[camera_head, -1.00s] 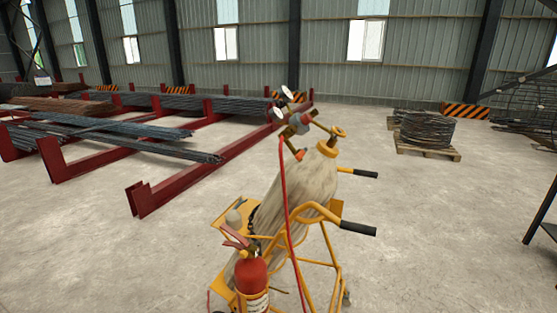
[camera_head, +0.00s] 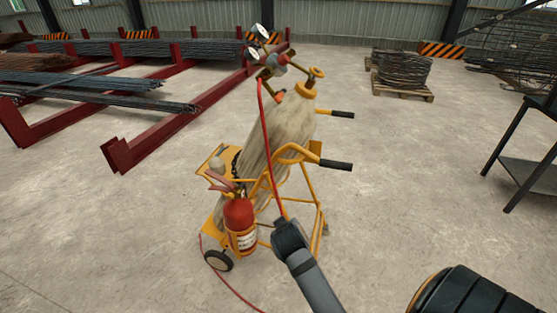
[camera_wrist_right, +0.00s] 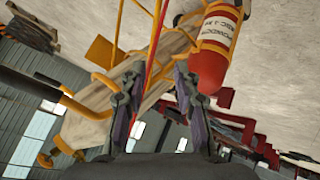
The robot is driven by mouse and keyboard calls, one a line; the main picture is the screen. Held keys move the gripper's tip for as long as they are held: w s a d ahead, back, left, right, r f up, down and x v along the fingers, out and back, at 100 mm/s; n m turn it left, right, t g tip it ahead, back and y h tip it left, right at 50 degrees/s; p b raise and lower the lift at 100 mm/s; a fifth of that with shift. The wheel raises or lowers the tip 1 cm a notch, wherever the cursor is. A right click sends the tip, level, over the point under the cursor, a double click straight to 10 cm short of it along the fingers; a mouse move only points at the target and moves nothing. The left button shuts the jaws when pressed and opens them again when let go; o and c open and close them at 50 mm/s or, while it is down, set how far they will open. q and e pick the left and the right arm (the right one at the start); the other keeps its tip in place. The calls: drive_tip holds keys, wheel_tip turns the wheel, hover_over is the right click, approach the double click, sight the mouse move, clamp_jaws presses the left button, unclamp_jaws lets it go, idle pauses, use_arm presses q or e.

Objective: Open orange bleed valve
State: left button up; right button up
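An orange knob (camera_head: 277,97) sits on the regulator (camera_head: 272,66) with two round gauges, at the top of a tilted beige gas cylinder (camera_head: 268,140). A yellow handwheel (camera_head: 317,72) stands right of the regulator. A red hose (camera_head: 266,145) hangs down from the regulator. My right gripper (camera_head: 288,232) is low in front of the trolley, well below the knob. In the wrist view, the fingers of my right gripper (camera_wrist_right: 155,95) are apart and empty, with the cylinder (camera_wrist_right: 90,120) and hose beyond. The knob cannot be made out there. My left gripper is not in view.
The yellow trolley (camera_head: 312,185) has black-ended handles and carries a red fire extinguisher (camera_head: 239,222). Red racks with rebar (camera_head: 195,105) stand behind left. A pallet with a wire coil (camera_head: 402,75) is at back right. A dark table (camera_head: 530,172) is at the right edge.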

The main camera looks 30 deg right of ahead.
drive_tip(key=w+d+r+m+t+h, duration=0.1)
drive_tip(key=w+d+r+t+h, duration=0.15)
drive_tip(key=w+r, duration=0.5)
drive_tip(key=w+d+r+t+h, duration=0.1)
drive_tip(key=w+r+h, duration=0.25)
drive_tip(key=r, duration=0.75)
drive_tip(key=h, duration=0.3)
approach(276, 100)
drive_tip(key=x, duration=0.3)
drive_tip(key=shift+m+t, duration=0.45)
drive_tip(key=shift+m, duration=0.05)
drive_tip(key=p+x, duration=0.3)
drive_tip(key=x, duration=0.6)
drive_tip(key=shift+d+f+p, duration=0.15)
drive_tip(key=shift+d+p, duration=0.15)
clamp_jaws()
